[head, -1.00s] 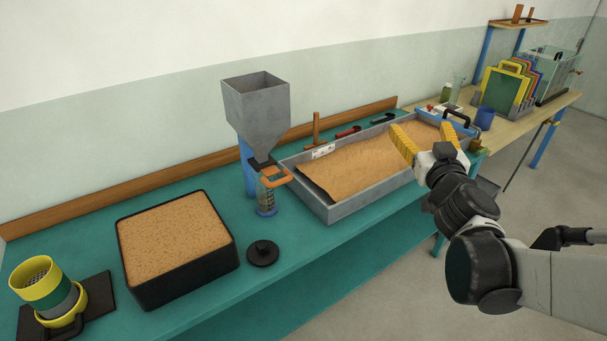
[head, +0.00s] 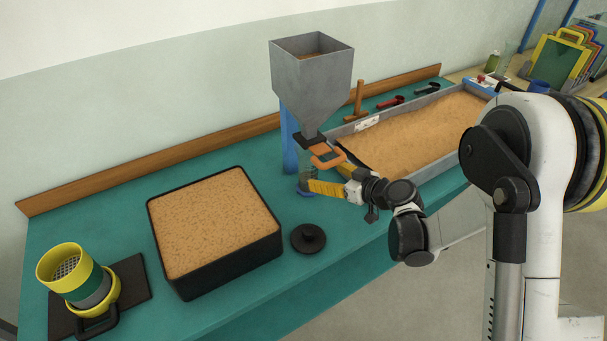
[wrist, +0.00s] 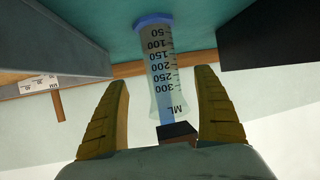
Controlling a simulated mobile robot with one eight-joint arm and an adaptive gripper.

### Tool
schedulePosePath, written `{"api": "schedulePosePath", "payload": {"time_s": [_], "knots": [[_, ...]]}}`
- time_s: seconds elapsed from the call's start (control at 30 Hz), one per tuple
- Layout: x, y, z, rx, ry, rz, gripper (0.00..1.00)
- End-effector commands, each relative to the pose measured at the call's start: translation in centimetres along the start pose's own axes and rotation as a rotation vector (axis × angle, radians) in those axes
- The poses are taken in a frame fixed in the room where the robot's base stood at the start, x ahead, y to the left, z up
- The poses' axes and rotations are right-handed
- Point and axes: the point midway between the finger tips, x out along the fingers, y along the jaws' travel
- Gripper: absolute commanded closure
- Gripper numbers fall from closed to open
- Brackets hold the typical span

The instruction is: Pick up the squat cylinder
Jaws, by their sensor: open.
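The squat cylinder is a clear measuring cylinder (head: 308,176) with a blue base, standing upright on the teal bench under the hopper. In the wrist view the cylinder (wrist: 162,65) appears upside down, with its scale from 50 to 300 ML facing me. My gripper (head: 315,187) is level with its lower part, coming from the right, and its yellow finger partly hides it in the head view. The wrist view shows my gripper (wrist: 160,85) open, with the cylinder in line between the fingers. I see no contact. Whether the fingertips reach around it I cannot tell.
A black sand box (head: 225,268) stands to the left, with a black knobbed disc (head: 308,238) in front. The long sand tray (head: 440,168) lies to the right.

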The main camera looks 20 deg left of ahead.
Motion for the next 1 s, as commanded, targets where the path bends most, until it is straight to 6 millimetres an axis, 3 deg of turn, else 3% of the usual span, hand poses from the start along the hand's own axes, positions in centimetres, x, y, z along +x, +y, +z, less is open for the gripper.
{"api": "schedulePosePath", "payload": {"time_s": [0.1,0.37,0.6,0.83,0.87,1.0], "knots": [[2.3,-0.1,0.2,-0.002,0.001,-0.002,0.2],[4.8,-0.2,0.1,-0.002,0.001,-0.001,0.2],[8.4,-0.3,0.1,-0.002,0.002,0.0,0.2],[8.7,-0.3,-0.1,-0.001,0.002,0.002,0.2],[8.7,-0.3,-0.1,-0.001,0.002,0.001,0.25],[8.6,-0.3,-0.1,-0.001,0.002,0.001,0.68]]}}
